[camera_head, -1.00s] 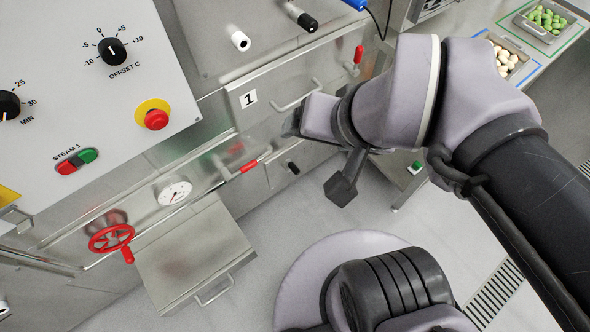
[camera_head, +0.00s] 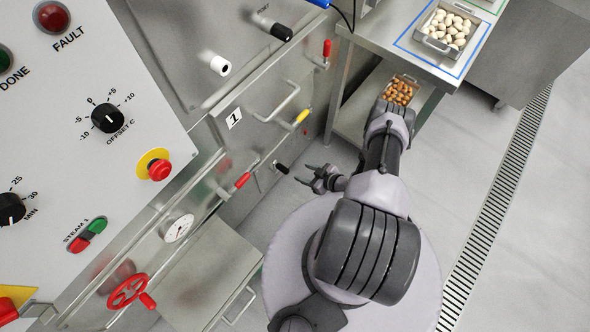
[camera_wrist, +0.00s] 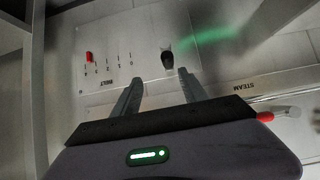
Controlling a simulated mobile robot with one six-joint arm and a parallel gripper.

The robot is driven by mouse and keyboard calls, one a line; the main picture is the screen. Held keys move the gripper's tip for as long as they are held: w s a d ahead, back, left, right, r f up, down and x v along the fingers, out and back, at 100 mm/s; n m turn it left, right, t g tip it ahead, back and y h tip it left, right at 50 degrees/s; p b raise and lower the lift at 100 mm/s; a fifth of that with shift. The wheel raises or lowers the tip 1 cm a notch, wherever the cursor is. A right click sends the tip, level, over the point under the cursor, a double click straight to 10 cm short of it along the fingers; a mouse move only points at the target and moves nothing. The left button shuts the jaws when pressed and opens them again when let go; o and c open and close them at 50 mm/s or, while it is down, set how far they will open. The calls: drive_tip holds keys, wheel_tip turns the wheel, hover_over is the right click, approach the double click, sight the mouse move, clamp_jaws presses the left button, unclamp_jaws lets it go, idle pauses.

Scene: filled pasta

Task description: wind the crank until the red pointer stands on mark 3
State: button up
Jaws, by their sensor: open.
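The crank's black handle (camera_wrist: 167,58) stands out from a pale panel (camera_wrist: 110,35) in the wrist view. It shows in the head view as a small black knob (camera_head: 281,168) low on the machine front. The red pointer (camera_wrist: 89,57) sits near the left end of a row of several marks (camera_wrist: 108,70), seen upside down. The numerals are too small to read surely. My gripper (camera_wrist: 161,75) is open and empty, its fingers pointing toward the handle, which appears between and just beyond the tips. In the head view my gripper (camera_head: 312,180) is just right of the knob.
A red-handled lever (camera_head: 242,180) and a yellow-handled one (camera_head: 302,116) project nearby. A red handwheel (camera_head: 128,290) is lower left. A steel table (camera_head: 375,40) with trays stands beyond, with a tray of brown pieces (camera_head: 402,90) below. Floor on the right is clear.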

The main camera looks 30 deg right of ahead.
sight(288, 171)
drive_tip(key=b+x, duration=0.2)
drive_tip(key=x, duration=0.1)
drive_tip(key=a+b+x, duration=0.1)
drive_tip(key=b+x, duration=0.1)
drive_tip(key=x, duration=0.2)
drive_tip(key=s+b+x, duration=0.1)
drive_tip(key=b+x, duration=0.1)
drive_tip(key=x, duration=0.2)
drive_tip(key=shift+w+a+f, duration=0.1)
drive_tip(key=shift+a+f, duration=0.15)
drive_tip(key=shift+f, duration=0.1)
drive_tip(key=shift+w+a+f+b, duration=0.15)
drive_tip(key=shift+w+b, duration=0.3)
drive_tip(key=shift+b, duration=0.05)
drive_tip(key=c, duration=0.9)
drive_tip(key=o, duration=1)
